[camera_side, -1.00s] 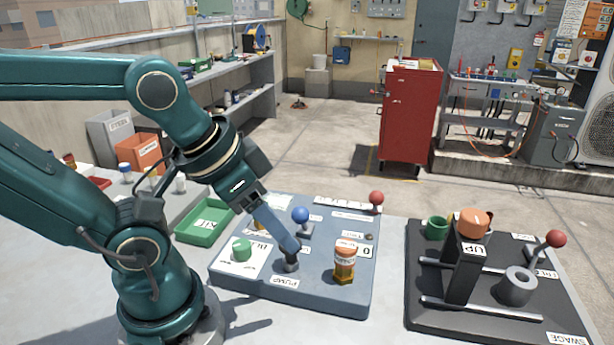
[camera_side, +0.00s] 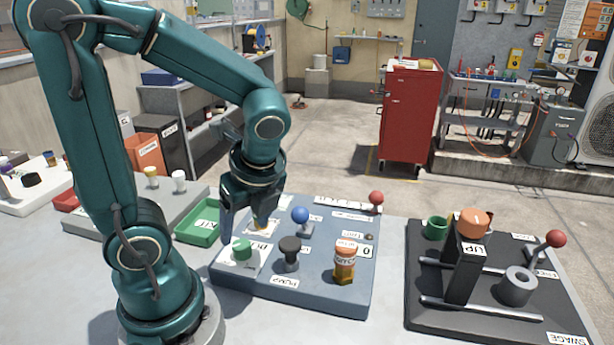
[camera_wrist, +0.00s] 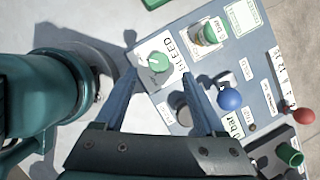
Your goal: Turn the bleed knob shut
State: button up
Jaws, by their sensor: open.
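The bleed knob (camera_side: 242,251) is a short green knob on a white plate at the near left of the blue-grey panel (camera_side: 325,300). In the wrist view the green knob (camera_wrist: 157,63) sits beside the BLEED lettering. My gripper (camera_side: 250,232) points down over that corner of the panel. Its two blue fingers are spread and empty. In the wrist view the knob lies between and slightly beyond the fingertips of my gripper (camera_wrist: 160,72). I cannot tell whether the fingers touch it. The knob's turn position is not clear.
A black pump knob (camera_side: 290,250) stands right of the bleed knob. A blue ball handle (camera_side: 300,215), an orange-capped cylinder (camera_side: 345,260) and a red ball lever (camera_side: 376,198) share the panel. A green tray (camera_side: 200,222) lies left; a black swage fixture (camera_side: 440,310) lies right.

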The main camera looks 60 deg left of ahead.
aim_at(242, 245)
jog(key=shift+x, duration=2.6)
jog(key=shift+d, duration=0.1)
grip_shut()
